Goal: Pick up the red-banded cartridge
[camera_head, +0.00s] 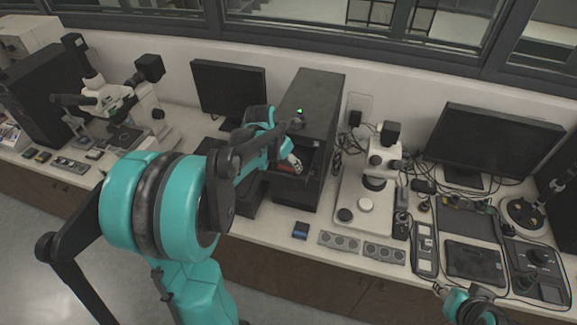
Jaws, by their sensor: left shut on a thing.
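My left gripper (292,158) reaches in from the left to the front of the tall black press cabinet (318,98). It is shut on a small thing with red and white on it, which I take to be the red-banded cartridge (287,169). The cartridge is at an open, dark recess or drawer (290,181) in the cabinet front; I cannot tell whether it touches it. The gripper partly hides the cartridge. My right gripper (440,290) is low at the right, by the bench's front edge, and too small to read.
A small blue block (300,230) lies on the bench in front of the cabinet, beside grey plates with round wells (340,241). A white microscope (378,165) stands to the right. Monitors (228,89), trays and cables crowd the bench.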

